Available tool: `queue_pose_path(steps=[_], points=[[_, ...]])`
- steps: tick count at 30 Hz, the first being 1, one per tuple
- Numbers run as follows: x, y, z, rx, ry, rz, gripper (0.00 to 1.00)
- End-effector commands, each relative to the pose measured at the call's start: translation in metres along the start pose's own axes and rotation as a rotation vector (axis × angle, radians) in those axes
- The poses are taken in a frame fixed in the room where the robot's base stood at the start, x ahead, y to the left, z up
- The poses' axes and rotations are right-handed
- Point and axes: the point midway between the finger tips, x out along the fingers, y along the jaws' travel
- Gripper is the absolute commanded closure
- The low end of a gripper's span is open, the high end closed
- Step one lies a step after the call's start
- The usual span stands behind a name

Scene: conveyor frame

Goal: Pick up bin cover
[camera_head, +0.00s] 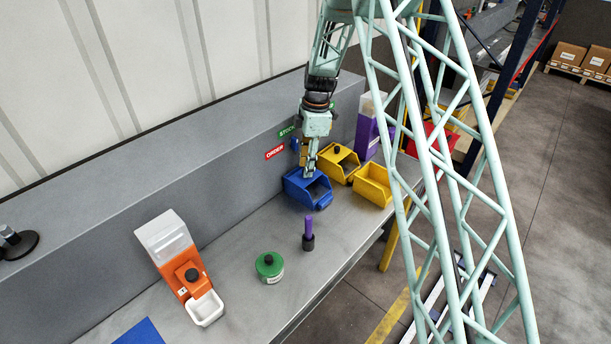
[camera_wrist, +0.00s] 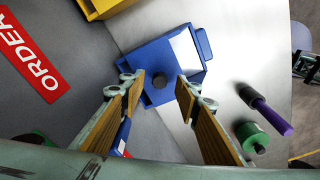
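A blue bin (camera_head: 293,190) stands on the grey bench. In the wrist view the blue bin (camera_wrist: 201,45) has a blue cover (camera_wrist: 150,57) on its top with a round black knob (camera_wrist: 160,81). My gripper (camera_head: 310,173) points down over the blue bin. In the wrist view my gripper (camera_wrist: 160,84) is open, with one wood-coloured finger on each side of the knob and a gap on both sides. I cannot tell how far the fingertips are above the cover. The knob is hidden in the head view.
A covered yellow bin (camera_head: 328,172) and an open yellow bin (camera_head: 375,193) stand close to the right. A purple dispenser (camera_head: 364,135) stands behind them. A purple-handled tool (camera_head: 308,228), green container (camera_head: 270,274) and orange dispenser (camera_head: 176,270) stand nearer. The ORDER wall (camera_head: 235,170) is close behind.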

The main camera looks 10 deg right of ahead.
Motion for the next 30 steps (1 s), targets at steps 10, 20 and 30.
queue_pose_path(steps=[10, 20, 30], points=[[0.0102, 0.0001, 0.0000, 0.000, 0.000, 0.001, 0.70], [0.0101, 0.0001, 0.0001, 0.000, 0.000, 0.001, 0.70], [0.0101, 0.0001, 0.0001, 0.000, 0.000, 0.001, 0.94]])
